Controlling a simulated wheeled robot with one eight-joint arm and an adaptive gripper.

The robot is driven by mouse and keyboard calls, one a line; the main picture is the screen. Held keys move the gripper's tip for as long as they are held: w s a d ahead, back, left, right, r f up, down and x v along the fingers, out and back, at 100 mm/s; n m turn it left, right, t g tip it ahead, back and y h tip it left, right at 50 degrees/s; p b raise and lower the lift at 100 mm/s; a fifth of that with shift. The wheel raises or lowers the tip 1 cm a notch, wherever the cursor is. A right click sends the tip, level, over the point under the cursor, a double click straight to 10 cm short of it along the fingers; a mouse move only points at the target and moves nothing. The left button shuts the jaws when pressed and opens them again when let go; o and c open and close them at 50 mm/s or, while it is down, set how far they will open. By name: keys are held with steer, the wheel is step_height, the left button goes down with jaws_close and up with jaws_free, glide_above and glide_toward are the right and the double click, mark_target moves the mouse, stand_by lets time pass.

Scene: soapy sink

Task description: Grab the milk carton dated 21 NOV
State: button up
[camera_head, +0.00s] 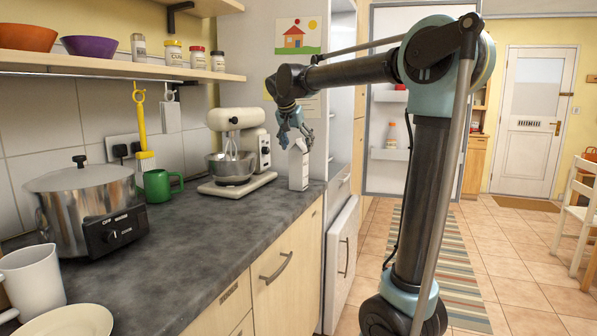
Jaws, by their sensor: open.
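A white carton (299,170) with a gabled top stands upright at the far end of the dark counter, right of the stand mixer. No date is readable on it from here. My gripper (296,138) is open and points down at the carton's top. Its fingers overlap the carton's top edge in this view, and I cannot tell whether they touch it. My arm reaches to it from the right.
The stand mixer (240,150) stands close on the left. A green mug (158,186) and a slow cooker (85,205) are farther left. The fridge door (388,185) is open, with a bottle (391,137) on its shelf. The middle counter is clear.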

mark_target(299, 152)
steer(key=shift+x, duration=2.4)
steer(key=shift+a, duration=0.2)
jaws_close()
